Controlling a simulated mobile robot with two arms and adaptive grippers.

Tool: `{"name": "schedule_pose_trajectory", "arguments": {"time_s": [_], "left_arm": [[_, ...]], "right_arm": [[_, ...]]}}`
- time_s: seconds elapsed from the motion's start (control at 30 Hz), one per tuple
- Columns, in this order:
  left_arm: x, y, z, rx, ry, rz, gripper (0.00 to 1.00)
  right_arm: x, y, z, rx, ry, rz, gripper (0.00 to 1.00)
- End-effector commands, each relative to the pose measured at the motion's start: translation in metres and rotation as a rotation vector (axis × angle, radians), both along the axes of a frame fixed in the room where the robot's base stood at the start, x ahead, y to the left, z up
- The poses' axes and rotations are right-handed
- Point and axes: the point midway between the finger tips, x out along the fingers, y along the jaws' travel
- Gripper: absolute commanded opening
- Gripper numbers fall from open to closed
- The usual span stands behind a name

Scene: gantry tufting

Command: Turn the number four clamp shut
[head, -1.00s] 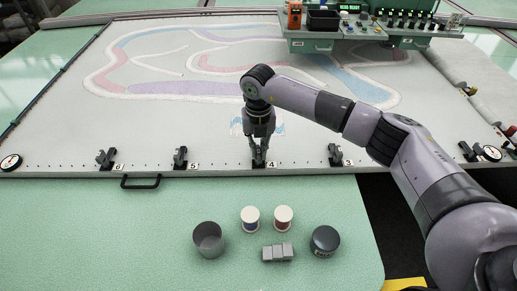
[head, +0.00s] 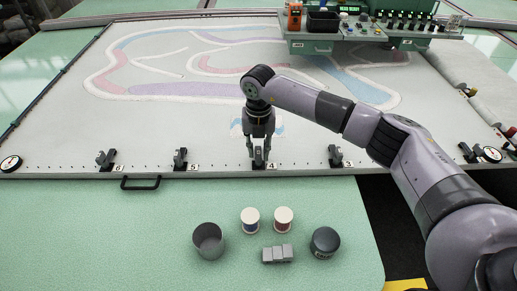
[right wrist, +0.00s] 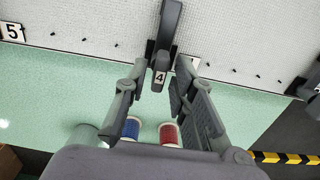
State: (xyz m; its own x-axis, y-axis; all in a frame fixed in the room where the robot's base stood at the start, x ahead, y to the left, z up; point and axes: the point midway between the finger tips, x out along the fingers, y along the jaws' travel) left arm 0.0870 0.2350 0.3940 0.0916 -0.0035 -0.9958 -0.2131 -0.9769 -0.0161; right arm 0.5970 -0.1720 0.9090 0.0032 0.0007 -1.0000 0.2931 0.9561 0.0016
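The number four clamp (head: 259,165) is a small black clamp on the front rail of the frame, beside its white "4" label (head: 271,164). In the right wrist view its dark lever (right wrist: 168,30) stands up from the rail, with a "4" plate on its end. My right gripper (head: 259,151) is pointed down over this clamp and partly hides it. In the right wrist view the open fingers (right wrist: 157,95) stand on either side of the lever's lower end, with a gap between them. I cannot tell whether either finger touches it. My left gripper is out of view.
Clamps five (head: 180,158) and three (head: 335,155) flank it on the rail. A black handle (head: 141,182) is on the rail's front. Two spools (head: 283,219), a grey cup (head: 208,240), grey blocks (head: 277,253) and a dark round tin (head: 325,241) stand on the green table.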

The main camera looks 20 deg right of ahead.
Motion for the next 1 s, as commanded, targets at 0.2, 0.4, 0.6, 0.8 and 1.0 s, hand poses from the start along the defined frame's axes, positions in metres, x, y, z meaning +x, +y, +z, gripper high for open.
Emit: {"name": "schedule_pose_trajectory", "arguments": {"time_s": [0.2, 0.4, 0.6, 0.8, 1.0], "left_arm": [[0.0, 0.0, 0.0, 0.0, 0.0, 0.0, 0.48], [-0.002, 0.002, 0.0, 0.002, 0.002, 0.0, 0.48], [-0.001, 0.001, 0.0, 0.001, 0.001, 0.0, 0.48], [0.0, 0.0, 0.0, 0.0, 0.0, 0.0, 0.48], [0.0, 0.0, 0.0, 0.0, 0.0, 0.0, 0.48]], "right_arm": [[-0.001, 0.0, -0.001, 0.0, 0.002, 0.002, 0.31], [0.0, 0.0, 0.003, 0.0, 0.001, 0.002, 0.31], [0.001, 0.0, 0.033, -0.001, -0.002, 0.003, 0.31], [0.0, 0.0, 0.077, -0.001, -0.002, 0.001, 0.31], [0.0, 0.0, 0.108, -0.001, 0.0, 0.001, 0.31]]}}
